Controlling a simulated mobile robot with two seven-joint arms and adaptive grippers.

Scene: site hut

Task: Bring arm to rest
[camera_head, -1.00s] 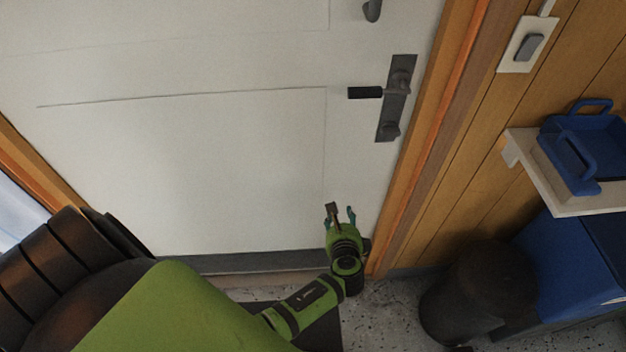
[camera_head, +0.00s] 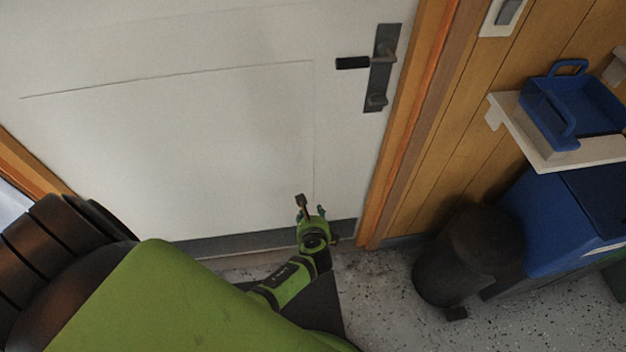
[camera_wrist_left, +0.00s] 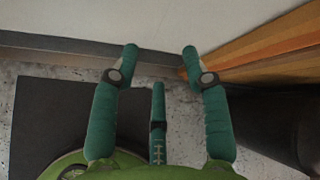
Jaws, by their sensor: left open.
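My left gripper (camera_head: 311,207) is in front of the lower part of a white door (camera_head: 190,150), well below its dark lever handle (camera_head: 353,63). In the left wrist view its green fingers (camera_wrist_left: 160,60) stand apart with nothing between them. The gripper is open and empty, and it looks clear of the handle. The door looks shut in its wooden frame (camera_head: 402,150). My right gripper is not in either view.
Right of the door stand a dark bin (camera_head: 465,255) and a blue container (camera_head: 560,225). Above them a white shelf (camera_head: 548,160) holds a blue tray (camera_head: 575,105). A dark mat (camera_wrist_left: 50,120) lies on the speckled floor (camera_head: 385,310).

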